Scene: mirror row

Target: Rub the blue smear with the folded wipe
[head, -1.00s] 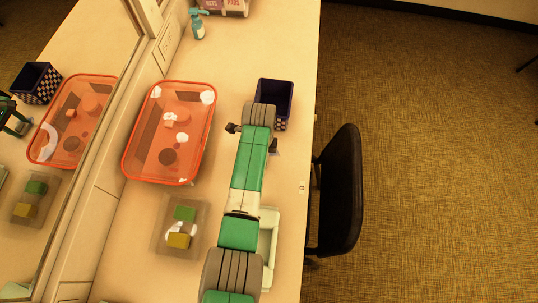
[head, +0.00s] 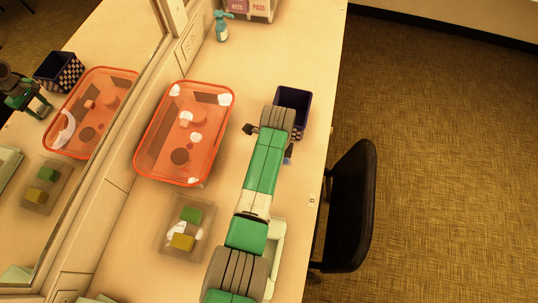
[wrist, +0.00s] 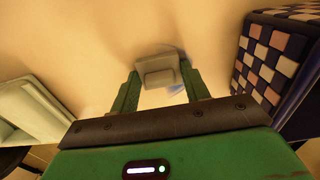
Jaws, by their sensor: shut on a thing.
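My gripper (wrist: 160,84) has green fingers closed on the folded wipe (wrist: 157,72), a small pale grey-beige pad, in the wrist view. The wipe is low over the cream counter; I cannot tell whether it touches it. Part of a blue smear (wrist: 178,88) shows beside the wipe, by the right finger; the wipe and finger may hide the rest. In the head view my arm covers most of the gripper and the wipe. A small blue patch (head: 288,161) shows at the arm's right edge, possibly the smear.
A dark blue checkered bin (head: 306,103) stands close to the right of my gripper. A pale green tray (head: 276,256) lies under my arm. An orange tray (head: 139,157), a clear tray (head: 163,247) with sponges, a spray bottle (head: 221,27) and a mirror are left. A chair (head: 347,220) stands right.

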